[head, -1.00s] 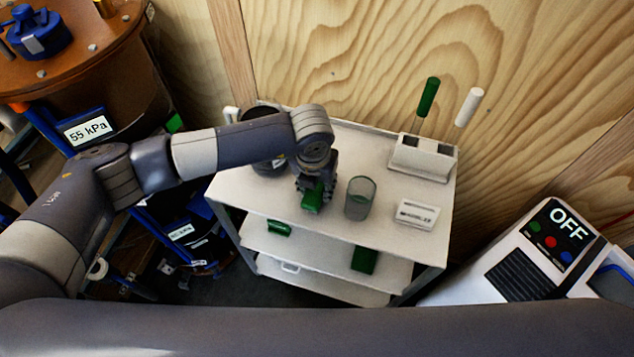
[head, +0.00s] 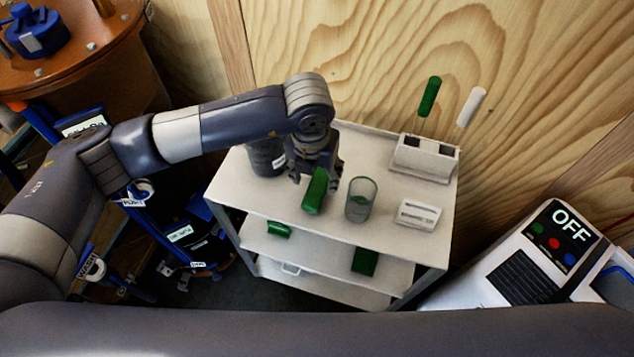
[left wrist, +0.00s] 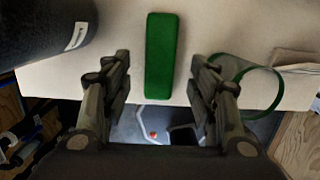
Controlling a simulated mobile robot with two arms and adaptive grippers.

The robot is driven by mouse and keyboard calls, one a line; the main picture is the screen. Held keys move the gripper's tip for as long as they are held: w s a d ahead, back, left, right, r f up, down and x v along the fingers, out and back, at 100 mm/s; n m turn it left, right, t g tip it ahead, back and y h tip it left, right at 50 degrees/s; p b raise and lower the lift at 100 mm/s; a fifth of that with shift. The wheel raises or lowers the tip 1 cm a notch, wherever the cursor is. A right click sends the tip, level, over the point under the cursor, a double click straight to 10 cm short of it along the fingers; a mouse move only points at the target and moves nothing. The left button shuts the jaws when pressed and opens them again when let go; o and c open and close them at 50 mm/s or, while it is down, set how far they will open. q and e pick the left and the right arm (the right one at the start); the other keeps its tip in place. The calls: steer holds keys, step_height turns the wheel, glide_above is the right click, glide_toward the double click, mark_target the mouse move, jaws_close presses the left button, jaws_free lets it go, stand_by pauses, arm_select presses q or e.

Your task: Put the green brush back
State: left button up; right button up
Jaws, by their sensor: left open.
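A green block-shaped piece (head: 315,192) is on the white cart's top (head: 270,200); it may be the brush, but no bristles show. My left gripper (head: 316,178) is open just behind and above it. In the left wrist view the green piece (left wrist: 162,55) lies ahead of the gap between the open fingers (left wrist: 160,95), with no finger touching it. A holder (head: 422,160) at the cart's back right has a green-handled tool (head: 429,97) and a white-handled tool (head: 471,106) standing in it. My right gripper is not in view.
A clear cup with a green rim (head: 361,200) stands just right of the green piece, a small white labelled block (head: 418,214) beyond it. A dark container (head: 265,157) stands left of the gripper. Green items (head: 278,229) (head: 365,261) sit on the lower shelf.

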mark_target(315, 193)
arm_select(q)
steer(key=r, duration=0.5)
steer(key=shift+s+a+r, duration=0.15)
steer(key=shift+s+r, duration=0.05)
steer(key=shift+s, duration=0.2)
